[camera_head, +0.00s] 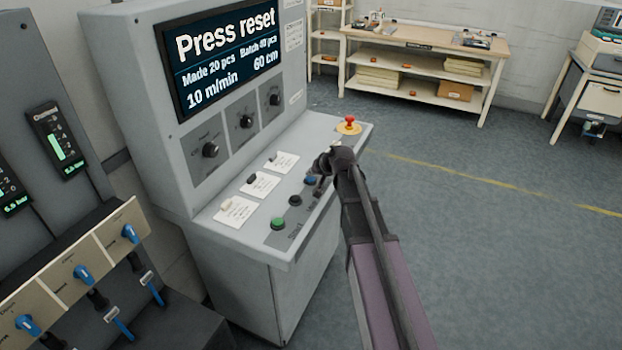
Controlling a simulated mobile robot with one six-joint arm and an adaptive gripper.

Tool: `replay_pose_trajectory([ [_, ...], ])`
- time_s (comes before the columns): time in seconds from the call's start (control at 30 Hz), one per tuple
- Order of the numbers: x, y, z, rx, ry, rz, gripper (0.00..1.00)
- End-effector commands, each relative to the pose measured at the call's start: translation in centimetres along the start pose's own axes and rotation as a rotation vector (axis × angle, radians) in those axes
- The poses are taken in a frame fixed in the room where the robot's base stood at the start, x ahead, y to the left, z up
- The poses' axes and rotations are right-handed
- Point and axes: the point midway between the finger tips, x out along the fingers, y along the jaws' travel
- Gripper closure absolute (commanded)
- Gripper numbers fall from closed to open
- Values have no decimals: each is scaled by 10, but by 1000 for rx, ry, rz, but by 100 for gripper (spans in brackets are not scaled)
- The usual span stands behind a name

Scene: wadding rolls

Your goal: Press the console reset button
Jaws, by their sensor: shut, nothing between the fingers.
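The grey console (215,190) stands in the middle-left of the head view. Its screen (220,58) reads "Press reset", "Made 20 pcs", "Batch 40 pcs", "10 m/min" and "60 cm". On its sloped desk a green button (278,223), a black button (295,200) and a blue button (310,180) stand in a row. Their labels are too small to read. My gripper (318,184) is shut and empty, right beside the blue button, covering part of the panel there. I cannot tell whether it touches the button.
A red mushroom button (349,121) on a yellow base sits at the desk's far end, behind my gripper. Three knobs (246,121) are under the screen. Blue-handled valves (82,272) are at lower left.

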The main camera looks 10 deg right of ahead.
Motion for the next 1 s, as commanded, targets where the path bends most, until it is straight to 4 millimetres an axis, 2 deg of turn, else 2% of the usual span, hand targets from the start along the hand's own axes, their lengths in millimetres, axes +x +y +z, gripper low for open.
replay_pose_trajectory([
  [1.0,6,4,4,0,-1,0,100],
])
